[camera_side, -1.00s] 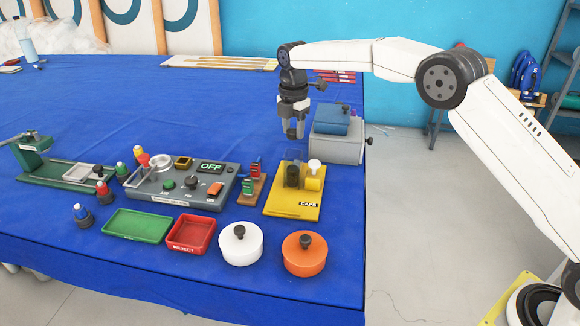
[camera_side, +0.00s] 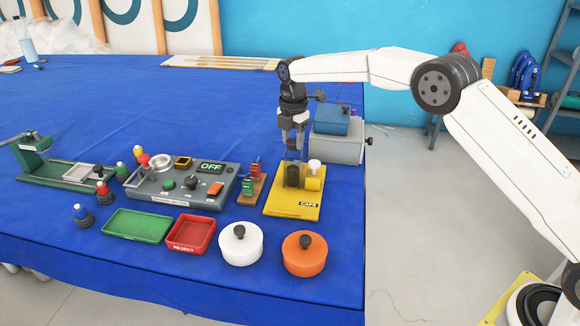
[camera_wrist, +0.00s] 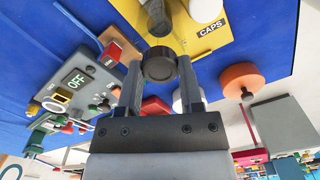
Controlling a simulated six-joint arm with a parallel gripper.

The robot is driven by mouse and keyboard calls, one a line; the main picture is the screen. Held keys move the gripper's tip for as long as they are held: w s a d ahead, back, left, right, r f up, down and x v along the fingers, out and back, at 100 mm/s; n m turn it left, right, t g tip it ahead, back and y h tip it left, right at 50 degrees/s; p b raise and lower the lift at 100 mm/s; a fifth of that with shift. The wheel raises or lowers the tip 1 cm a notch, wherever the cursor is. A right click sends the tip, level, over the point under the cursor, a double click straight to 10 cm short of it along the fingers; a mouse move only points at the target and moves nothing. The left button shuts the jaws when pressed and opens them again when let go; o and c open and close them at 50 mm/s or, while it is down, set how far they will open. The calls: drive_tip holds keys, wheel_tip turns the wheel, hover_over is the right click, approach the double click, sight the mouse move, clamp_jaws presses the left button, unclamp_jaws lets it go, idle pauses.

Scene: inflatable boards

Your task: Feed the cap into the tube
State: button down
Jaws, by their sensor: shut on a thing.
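My gripper (camera_side: 294,149) is shut on a black ribbed cap (camera_wrist: 159,65), which sits between the two fingertips in the wrist view. In the side view the gripper points straight down, just above the dark clear-walled tube (camera_side: 292,176) on the yellow caps stand (camera_side: 289,206). The cap is hard to make out against the tube there, so I cannot tell whether they touch. In the wrist view the tube (camera_wrist: 157,16) shows beyond the cap.
A yellow block with a white top (camera_side: 314,176) stands just right of the tube. A grey box with a blue top (camera_side: 336,135) is close behind the gripper. The grey control panel (camera_side: 183,184) reading OFF and small red-and-green terminals (camera_side: 252,183) are to the left.

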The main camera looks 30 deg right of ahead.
drive_tip(key=shift+f, duration=0.85)
idle(1.1)
unclamp_jaws()
drive_tip(key=shift+r, duration=0.2)
drive_tip(key=shift+r, duration=3.3)
